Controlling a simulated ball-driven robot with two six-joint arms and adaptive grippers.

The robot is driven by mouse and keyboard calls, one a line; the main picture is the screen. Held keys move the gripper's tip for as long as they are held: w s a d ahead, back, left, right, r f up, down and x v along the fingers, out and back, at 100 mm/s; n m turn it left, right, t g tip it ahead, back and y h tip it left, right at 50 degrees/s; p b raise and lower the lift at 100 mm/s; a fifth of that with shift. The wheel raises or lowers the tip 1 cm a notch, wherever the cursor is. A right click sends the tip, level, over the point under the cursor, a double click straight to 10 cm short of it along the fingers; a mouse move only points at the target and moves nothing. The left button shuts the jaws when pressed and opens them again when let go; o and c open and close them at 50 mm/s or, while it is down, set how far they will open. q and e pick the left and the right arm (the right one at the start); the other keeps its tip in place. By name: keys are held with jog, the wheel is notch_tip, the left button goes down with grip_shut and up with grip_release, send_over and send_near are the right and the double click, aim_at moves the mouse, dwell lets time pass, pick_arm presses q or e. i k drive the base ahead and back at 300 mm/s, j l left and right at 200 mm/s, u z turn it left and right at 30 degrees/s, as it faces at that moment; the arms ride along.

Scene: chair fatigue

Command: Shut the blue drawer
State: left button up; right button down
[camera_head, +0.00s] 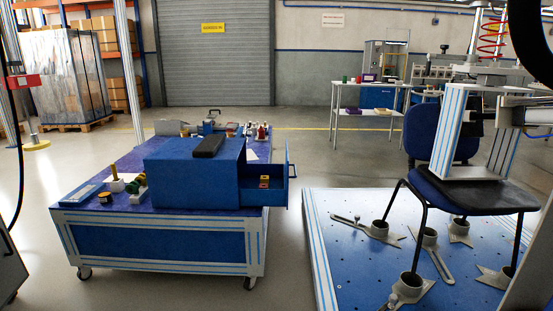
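The blue drawer (279,184) sticks out from the right side of a blue cabinet (195,175). It is open, and small yellow and red items (264,181) lie inside it. The cabinet stands on a low wheeled table (75,213) left of the picture's middle. A black elongated object (208,146) lies on top of the cabinet. Neither of my grippers shows in the head view.
Several small items, such as a yellow-handled tool (115,173), lie on the table around the cabinet. At right, a black chair (480,197) stands on a blue perforated platform (350,272) with metal clamps. Grey floor (284,262) lies between table and platform.

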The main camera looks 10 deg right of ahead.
aim_at(249, 175)
jog(key=i+j, duration=0.25)
jog(key=j, duration=0.15)
jog(key=i+j+z, duration=0.15)
jog(key=j, duration=0.2)
jog(key=i+j, duration=0.25)
jog(key=j, duration=0.2)
jog(key=i+l+z, duration=0.05)
